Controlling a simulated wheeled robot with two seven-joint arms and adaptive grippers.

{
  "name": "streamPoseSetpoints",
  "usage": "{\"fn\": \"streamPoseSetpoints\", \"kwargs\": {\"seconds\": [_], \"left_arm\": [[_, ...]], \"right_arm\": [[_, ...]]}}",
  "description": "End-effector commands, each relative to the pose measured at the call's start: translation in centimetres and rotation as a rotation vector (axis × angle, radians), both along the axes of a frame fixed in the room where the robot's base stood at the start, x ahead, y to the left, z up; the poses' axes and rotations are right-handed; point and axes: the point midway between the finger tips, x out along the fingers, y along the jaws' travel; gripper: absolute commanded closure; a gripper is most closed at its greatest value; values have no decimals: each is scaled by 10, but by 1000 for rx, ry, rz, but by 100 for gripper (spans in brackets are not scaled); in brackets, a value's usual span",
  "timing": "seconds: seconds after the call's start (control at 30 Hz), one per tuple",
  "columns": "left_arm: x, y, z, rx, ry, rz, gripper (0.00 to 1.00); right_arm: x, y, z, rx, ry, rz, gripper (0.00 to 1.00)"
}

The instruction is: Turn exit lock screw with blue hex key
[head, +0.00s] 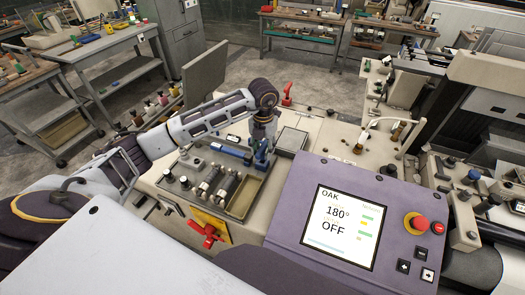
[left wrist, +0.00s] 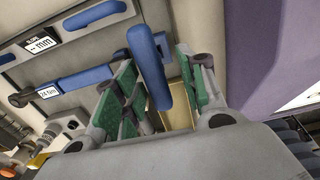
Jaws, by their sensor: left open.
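My left gripper (head: 262,160) points down over the right part of a tool tray (head: 240,201) on the machine top. In the left wrist view its green-padded fingers (left wrist: 160,85) are apart. A blue bar, seemingly the blue hex key's handle (left wrist: 150,62), lies between them in the picture; I cannot tell whether either pad touches it. Left of it lies a blue-handled tool (head: 230,150), with a label on its grip in the wrist view (left wrist: 82,80). The exit lock screw cannot be made out. My right gripper is not in view.
A purple control panel (head: 295,213) with a screen reading 180° OFF and a red button (head: 416,222) stands right of the tray. Dark cylindrical parts (head: 212,180) lie in the tray. A red-yellow switch (head: 208,232) is at the front. Workbenches (head: 95,55) stand behind.

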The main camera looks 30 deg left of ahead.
Motion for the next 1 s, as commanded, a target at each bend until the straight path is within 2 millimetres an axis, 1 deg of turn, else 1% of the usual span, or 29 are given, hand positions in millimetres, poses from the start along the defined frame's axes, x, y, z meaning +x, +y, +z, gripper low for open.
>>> {"fn": "streamPoseSetpoints", "kwargs": {"seconds": [0.3,0.43,0.57,0.83,1.0], "left_arm": [[0,0,-1,0,0,0,59],[1,1,-5,0,2,1,59],[3,3,-15,0,3,2,59],[7,5,-43,0,2,2,59],[6,6,-52,0,1,1,59]], "right_arm": [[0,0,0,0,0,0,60],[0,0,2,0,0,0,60],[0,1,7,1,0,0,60],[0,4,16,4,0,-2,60],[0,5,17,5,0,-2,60]]}}
